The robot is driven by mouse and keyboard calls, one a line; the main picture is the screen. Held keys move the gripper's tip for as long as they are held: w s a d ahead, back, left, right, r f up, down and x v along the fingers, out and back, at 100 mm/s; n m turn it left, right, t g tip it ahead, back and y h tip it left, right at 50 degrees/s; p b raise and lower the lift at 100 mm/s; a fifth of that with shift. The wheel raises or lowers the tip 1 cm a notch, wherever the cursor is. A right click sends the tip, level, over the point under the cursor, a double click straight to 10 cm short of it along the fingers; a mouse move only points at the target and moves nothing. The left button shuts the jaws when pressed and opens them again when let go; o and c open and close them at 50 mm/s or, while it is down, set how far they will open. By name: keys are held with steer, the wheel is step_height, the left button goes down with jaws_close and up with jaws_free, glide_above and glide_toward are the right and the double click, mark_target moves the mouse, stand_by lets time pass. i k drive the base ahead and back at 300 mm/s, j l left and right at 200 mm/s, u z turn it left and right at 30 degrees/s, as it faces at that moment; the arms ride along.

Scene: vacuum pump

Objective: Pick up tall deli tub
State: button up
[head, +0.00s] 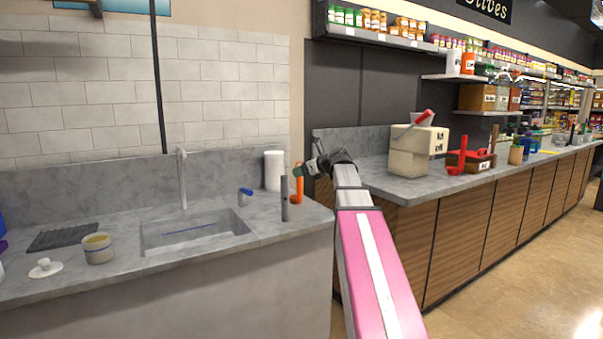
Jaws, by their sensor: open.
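A short, wide, pale tub (97,250) with a yellowish top stands on the left counter, left of the sink. A taller plain white cylinder (273,171) stands upright at the back of that counter, right of the sink. I cannot tell for sure which of them is the tall deli tub. My gripper (306,171) is at the end of my outstretched pink and white arm, right of the white cylinder and apart from it in the picture. It is open and small in view. I see nothing held in it.
A sink (195,232) with an upright tap (182,180) lies between tub and cylinder. The right counter (383,178) bears a beige box (410,160).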

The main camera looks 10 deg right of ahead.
mark_target(98, 247)
steer(key=u, duration=1.5)
